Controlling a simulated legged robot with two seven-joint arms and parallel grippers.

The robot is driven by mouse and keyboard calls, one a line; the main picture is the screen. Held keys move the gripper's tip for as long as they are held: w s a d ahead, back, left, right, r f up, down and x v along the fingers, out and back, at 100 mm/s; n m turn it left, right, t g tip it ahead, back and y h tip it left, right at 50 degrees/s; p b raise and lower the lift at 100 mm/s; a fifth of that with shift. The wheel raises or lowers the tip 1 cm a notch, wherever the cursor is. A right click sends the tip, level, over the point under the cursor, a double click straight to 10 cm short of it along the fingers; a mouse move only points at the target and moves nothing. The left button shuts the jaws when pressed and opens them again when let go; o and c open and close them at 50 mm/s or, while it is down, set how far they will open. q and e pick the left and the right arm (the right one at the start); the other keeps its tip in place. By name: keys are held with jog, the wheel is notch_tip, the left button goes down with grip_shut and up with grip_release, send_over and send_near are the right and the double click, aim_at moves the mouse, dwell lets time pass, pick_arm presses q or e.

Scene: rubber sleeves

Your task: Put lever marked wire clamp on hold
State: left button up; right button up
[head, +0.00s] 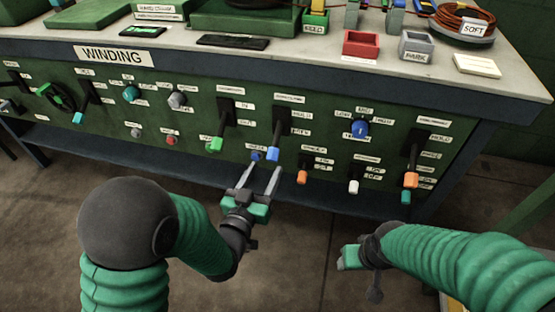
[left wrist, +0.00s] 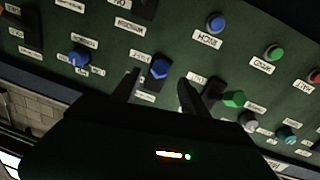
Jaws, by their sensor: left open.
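A lever with a blue handle (head: 273,154) sticks out of a dark slot in the green panel, its handle low. The small labels around the levers are too blurred to read surely, so I cannot tell for certain which is marked wire clamp. My left gripper (head: 262,178) is open just in front of and below the blue handle. In the left wrist view the blue handle (left wrist: 160,68) shows between the two finger tips (left wrist: 159,90), with no clear contact. My right gripper (head: 350,257) is low at the right, away from the panel; its fingers are not clear.
A green-handled lever (head: 215,145) is left of the blue one, and an orange-handled lever (head: 410,180) is far right. A blue button (head: 256,155) sits close beside the blue handle. A blue knob (head: 360,128) is to the right. Bins stand on the bench top (head: 300,52).

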aim_at(276, 149)
pick_arm(q)
jog(key=b+x, duration=0.2)
jog(key=x, duration=0.7)
jog(key=shift+w+d+f+b, duration=0.15)
jog(key=shift+w+b, duration=0.15)
jog(key=shift+b, duration=0.1)
jog(key=shift+w+d, duration=0.15)
jog(key=shift+w, duration=0.25)
grip_shut()
dwell(0.3)
